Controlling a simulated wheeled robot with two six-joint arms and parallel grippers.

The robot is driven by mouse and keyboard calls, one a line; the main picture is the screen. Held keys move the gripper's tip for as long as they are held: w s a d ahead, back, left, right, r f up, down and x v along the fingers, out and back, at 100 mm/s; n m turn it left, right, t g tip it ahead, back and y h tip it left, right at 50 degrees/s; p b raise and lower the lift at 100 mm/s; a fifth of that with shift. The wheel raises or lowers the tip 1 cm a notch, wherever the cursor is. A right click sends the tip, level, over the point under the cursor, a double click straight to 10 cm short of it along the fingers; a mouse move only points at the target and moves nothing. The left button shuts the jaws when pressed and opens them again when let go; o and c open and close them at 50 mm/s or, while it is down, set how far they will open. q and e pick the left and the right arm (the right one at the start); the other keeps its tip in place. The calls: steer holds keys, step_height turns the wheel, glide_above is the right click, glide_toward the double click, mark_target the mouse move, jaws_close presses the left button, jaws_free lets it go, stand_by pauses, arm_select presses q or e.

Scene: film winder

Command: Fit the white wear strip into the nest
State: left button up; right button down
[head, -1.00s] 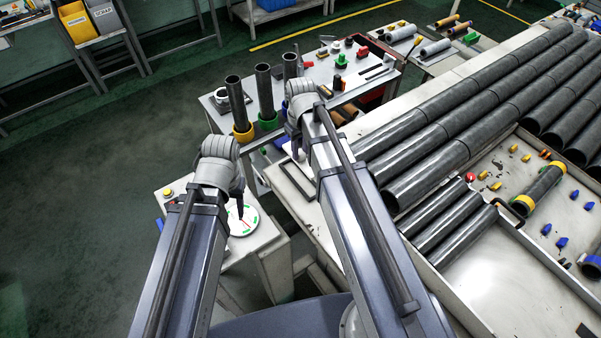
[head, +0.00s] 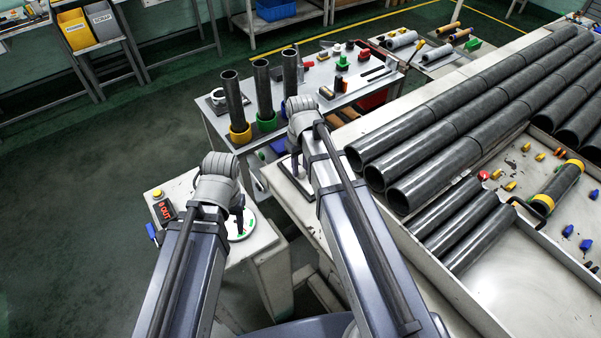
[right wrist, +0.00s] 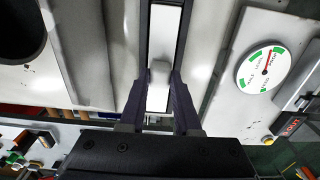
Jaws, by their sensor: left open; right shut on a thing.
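The white wear strip (right wrist: 164,32) shows in the right wrist view as a long pale bar inside a dark-edged channel, the nest (right wrist: 146,38). My right gripper (right wrist: 159,84) is shut on a raised pale part of the strip. I cannot tell whether the strip is fully seated. In the head view my right gripper (head: 295,158) is over the dark-framed nest (head: 309,193) at the bench corner, and its wrist hides most of the strip. My left gripper (head: 240,222) is open and empty over the round dial on the small side table.
The dial (right wrist: 266,68) has green marks and a red needle. A display (head: 164,209) beside it reads OUT in red. Upright dark tubes (head: 235,101) stand in coloured collars behind my grippers. Long dark pipes (head: 440,145) fill the bench at right. The floor at left is clear.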

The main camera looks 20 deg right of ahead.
mark_target(301, 169)
steer(key=shift+f, duration=0.15)
steer(key=shift+f, duration=0.1)
steer(key=shift+f, duration=0.15)
steer(key=c, duration=0.6)
jaws_free()
steer(key=shift+r, duration=0.2)
step_height(301, 169, up, 12)
steer(key=p, duration=1.2)
steer(key=shift+h, duration=0.6)
steer(key=s+a, duration=0.3)
steer(key=s, duration=0.1)
steer(key=s+a, duration=0.4)
steer(key=s, duration=0.1)
steer(key=s+a, duration=0.3)
steer(key=s, duration=0.2)
steer(key=shift+s+a+r, duration=0.1)
steer(key=shift+s+a, duration=0.1)
steer(key=shift+a, duration=0.05)
